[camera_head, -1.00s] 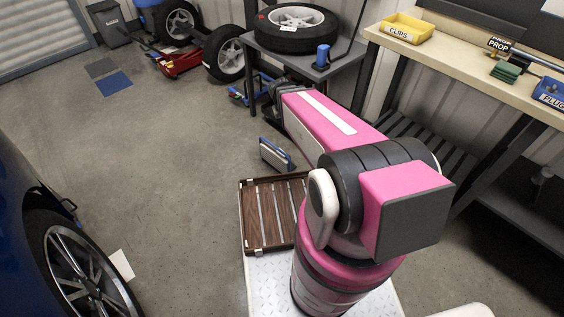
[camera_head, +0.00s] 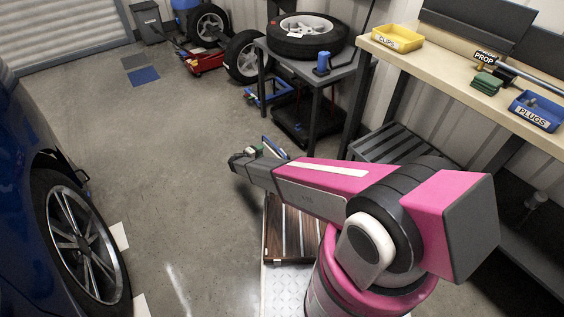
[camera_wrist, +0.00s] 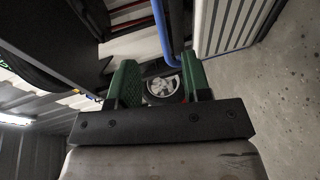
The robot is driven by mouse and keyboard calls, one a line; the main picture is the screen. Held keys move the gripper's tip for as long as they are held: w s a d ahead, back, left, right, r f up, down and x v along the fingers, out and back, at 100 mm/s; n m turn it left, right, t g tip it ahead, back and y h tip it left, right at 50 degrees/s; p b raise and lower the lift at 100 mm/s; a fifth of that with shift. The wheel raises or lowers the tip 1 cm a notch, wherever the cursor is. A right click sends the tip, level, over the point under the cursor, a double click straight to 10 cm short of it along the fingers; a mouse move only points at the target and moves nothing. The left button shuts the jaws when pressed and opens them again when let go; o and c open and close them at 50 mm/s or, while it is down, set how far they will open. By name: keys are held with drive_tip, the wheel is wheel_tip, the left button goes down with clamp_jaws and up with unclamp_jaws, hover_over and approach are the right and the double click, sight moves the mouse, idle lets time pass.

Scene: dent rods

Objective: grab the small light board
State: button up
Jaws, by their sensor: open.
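The small light board, a pale panel with a blue edge, shows in the head view (camera_head: 275,147) as a thin sliver just beyond the end of my arm; the arm hides most of it. In the wrist view a pale ribbed panel with a blue bar, which looks like the same board (camera_wrist: 228,24), is at the upper right, beyond my fingers and not between them. My gripper (camera_wrist: 160,82) has two green fingers standing apart and empty. In the head view my gripper (camera_head: 254,153) is close beside the board; I cannot tell whether they touch.
A brown slatted tray (camera_head: 283,229) lies under my arm. A dark table (camera_head: 350,70) with a tire (camera_head: 291,47) stands behind. The workbench (camera_head: 420,62) is at the right, the blue car (camera_head: 30,120) at the left. Open floor (camera_head: 165,145) lies between.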

sight(273, 144)
drive_tip(key=x, duration=0.5)
drive_tip(key=shift+w+d+f, duration=0.1)
drive_tip(key=shift+w+d, duration=0.05)
drive_tip(key=shift+w, duration=0.05)
drive_tip(key=x, duration=0.5)
drive_tip(key=shift+s+d+f, duration=0.15)
clamp_jaws()
idle(1.1)
